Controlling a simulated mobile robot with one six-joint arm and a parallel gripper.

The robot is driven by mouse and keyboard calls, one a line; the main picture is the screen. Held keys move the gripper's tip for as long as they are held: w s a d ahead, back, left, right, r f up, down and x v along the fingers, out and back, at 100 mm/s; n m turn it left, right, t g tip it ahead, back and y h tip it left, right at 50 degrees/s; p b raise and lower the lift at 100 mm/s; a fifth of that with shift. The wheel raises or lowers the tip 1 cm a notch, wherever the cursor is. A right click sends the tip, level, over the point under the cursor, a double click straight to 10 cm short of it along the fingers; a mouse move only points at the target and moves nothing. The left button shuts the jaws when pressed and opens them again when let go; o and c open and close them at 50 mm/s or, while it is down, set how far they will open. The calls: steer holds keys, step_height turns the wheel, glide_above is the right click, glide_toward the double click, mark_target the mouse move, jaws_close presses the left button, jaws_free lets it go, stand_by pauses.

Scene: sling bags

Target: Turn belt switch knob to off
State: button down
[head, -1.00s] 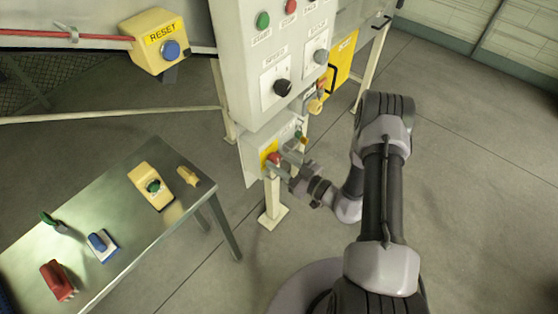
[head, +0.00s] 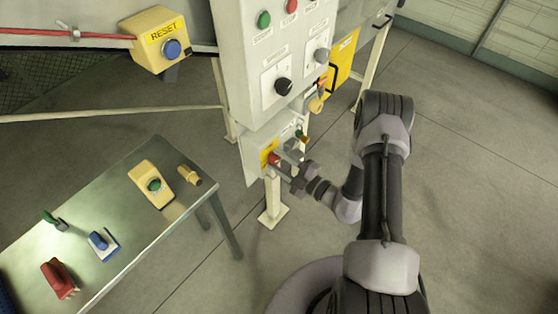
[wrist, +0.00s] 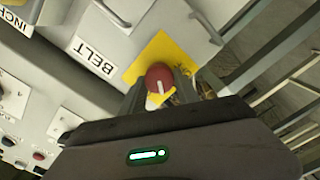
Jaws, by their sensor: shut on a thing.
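The belt switch knob (wrist: 159,76) is red with a white pointer line and sits on a yellow plate (wrist: 151,53) beside a BELT label (wrist: 95,56) in the wrist view. In the head view the red knob (head: 274,158) shows low on the grey cabinet, partly hidden by my gripper. My gripper (wrist: 160,92) has its fingers on both sides of the knob and is shut on it. It also shows in the head view (head: 284,166), reaching the cabinet from the right. The pointer's exact setting cannot be read.
The control cabinet (head: 240,70) carries buttons and a black knob (head: 283,87) above. A metal table (head: 130,240) with a yellow-boxed green button (head: 154,185) and several tools stands at left. A yellow RESET box (head: 155,38) is at upper left. The floor at right is clear.

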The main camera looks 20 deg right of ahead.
steer(key=n, duration=0.7)
steer(key=shift+f+b, duration=0.15)
steer(key=shift+b, duration=0.15)
stand_by(0.4)
steer(key=c, duration=0.9)
jaws_free()
steer(key=p+v, duration=0.3)
steer(key=v, duration=1.4)
steer(key=shift+s, duration=0.2)
steer(key=shift+d, duration=0.1)
